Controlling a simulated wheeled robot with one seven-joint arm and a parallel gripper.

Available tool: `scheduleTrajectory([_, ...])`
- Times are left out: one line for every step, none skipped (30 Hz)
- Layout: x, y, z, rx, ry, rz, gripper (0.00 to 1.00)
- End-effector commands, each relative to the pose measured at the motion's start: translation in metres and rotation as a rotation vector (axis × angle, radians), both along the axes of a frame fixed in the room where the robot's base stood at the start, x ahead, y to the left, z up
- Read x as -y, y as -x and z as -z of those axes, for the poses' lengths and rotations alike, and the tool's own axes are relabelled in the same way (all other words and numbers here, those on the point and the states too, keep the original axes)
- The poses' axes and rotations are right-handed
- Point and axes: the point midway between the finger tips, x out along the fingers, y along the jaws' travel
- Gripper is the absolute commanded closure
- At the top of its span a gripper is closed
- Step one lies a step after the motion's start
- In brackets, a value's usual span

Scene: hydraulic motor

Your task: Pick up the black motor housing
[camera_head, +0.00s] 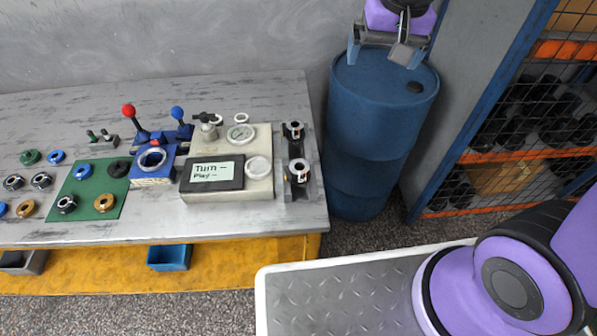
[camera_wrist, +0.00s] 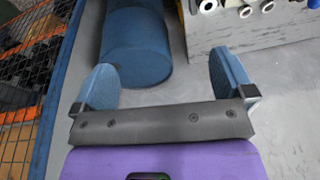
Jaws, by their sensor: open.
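A black round part (camera_head: 118,168) lies on the upper right of the green mat (camera_head: 88,205) on the table in the head view. It looks like the black motor housing, but it is small and I cannot be sure. My gripper (camera_head: 386,58) is at the top of the head view, above the blue barrel, well to the right of the table parts. In the wrist view my gripper (camera_wrist: 163,66) has its two blue fingers wide apart with nothing between them. The black part cannot be made out in the wrist view.
The grey table (camera_head: 235,222) holds several rings, red and blue levers (camera_head: 138,130), a blue block (camera_head: 152,168), a gauge box with a sign (camera_head: 212,173) and a metal fixture (camera_head: 297,165). A blue barrel (camera_head: 375,130) stands right of it, beside a mesh rack (camera_head: 520,130).

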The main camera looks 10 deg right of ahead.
Motion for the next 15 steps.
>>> scheduleTrajectory([-0.012,-0.007,0.016,-0.025,0.002,0.001,0.0])
scheduleTrajectory([-0.018,-0.012,0.024,-0.036,0.002,0.004,0.0])
scheduleTrajectory([-0.027,-0.017,0.035,-0.049,0.002,0.01,0.0])
scheduleTrajectory([-0.033,-0.02,0.043,-0.059,0.001,0.015,0.0])
scheduleTrajectory([-0.04,-0.023,0.052,-0.069,0.001,0.018,0.0])
scheduleTrajectory([-0.048,-0.027,0.064,-0.083,0.002,0.024,0.0])
scheduleTrajectory([-0.055,-0.029,0.073,-0.093,0.002,0.03,0.0])
scheduleTrajectory([-0.062,-0.031,0.082,-0.103,0.003,0.034,0.0])
scheduleTrajectory([-0.07,-0.034,0.095,-0.116,0.004,0.04,0.0])
scheduleTrajectory([-0.077,-0.035,0.105,-0.126,0.005,0.046,0.0])
scheduleTrajectory([-0.083,-0.036,0.115,-0.137,0.006,0.05,0.0])
scheduleTrajectory([-0.092,-0.037,0.128,-0.149,0.007,0.057,0.0])
scheduleTrajectory([-0.098,-0.037,0.138,-0.158,0.009,0.062,0.0])
scheduleTrajectory([-0.103,-0.037,0.147,-0.168,0.011,0.065,0.0])
scheduleTrajectory([-0.11,-0.037,0.159,-0.177,0.012,0.072,0.0])
